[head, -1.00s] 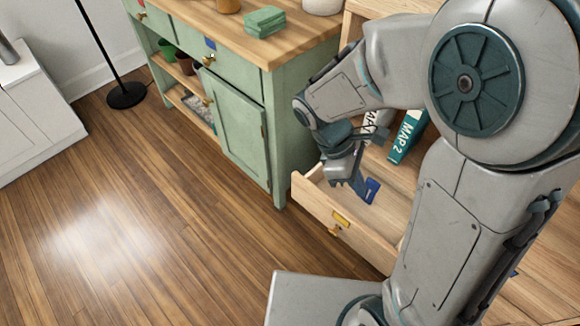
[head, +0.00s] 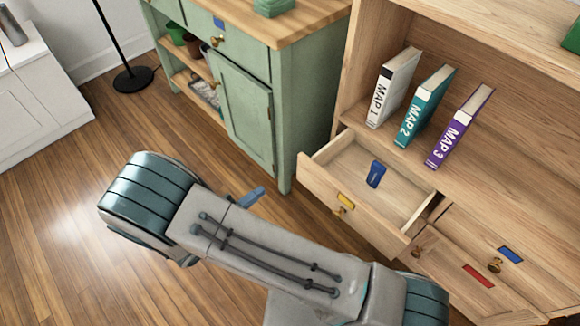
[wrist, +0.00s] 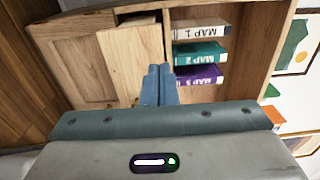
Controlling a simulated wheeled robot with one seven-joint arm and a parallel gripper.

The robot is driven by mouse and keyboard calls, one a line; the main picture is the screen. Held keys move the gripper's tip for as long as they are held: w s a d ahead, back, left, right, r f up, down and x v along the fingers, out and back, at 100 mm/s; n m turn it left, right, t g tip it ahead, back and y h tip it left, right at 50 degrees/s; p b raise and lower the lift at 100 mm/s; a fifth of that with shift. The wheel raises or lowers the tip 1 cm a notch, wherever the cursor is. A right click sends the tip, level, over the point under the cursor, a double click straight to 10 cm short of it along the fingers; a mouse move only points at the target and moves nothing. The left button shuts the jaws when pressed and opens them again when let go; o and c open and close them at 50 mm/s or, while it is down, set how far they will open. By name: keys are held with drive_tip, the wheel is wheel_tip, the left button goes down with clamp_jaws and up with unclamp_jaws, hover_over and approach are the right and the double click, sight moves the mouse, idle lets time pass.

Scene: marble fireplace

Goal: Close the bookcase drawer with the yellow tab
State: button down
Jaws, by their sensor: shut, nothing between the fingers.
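The bookcase drawer with the yellow tab (head: 390,240) stands pulled open in the head view. Its yellow tab (head: 346,200) is on the front, above a small brass knob. A small dark blue object (head: 376,174) lies inside on the drawer floor. My gripper (head: 251,197) is mostly hidden behind my arm; its blue fingertips show left of the drawer front, apart from it. In the wrist view the blue fingers (wrist: 158,85) are together with nothing between them, pointing toward the bookcase.
The bookcase (head: 400,20) holds books MAP 1 (head: 393,88), MAP 2 (head: 425,106) and MAP 3 (head: 460,126) above the drawer. Fronts with a red tab (head: 478,276) and a blue tab (head: 510,254) are right of it. A green cabinet (head: 245,105) stands left. Wooden floor (head: 60,230) is clear.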

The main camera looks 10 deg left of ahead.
drive_tip(key=b, duration=0.5)
approach(301, 158)
drive_tip(key=x, duration=0.3)
drive_tip(key=f+x, duration=0.1)
drive_tip(key=x, duration=0.1)
drive_tip(key=shift+w+d, duration=0.25)
drive_tip(key=shift+w+d+r, duration=0.2)
drive_tip(key=shift+w+d, duration=0.15)
drive_tip(key=shift+w, duration=0.1)
drive_tip(key=shift+w+r, duration=0.1)
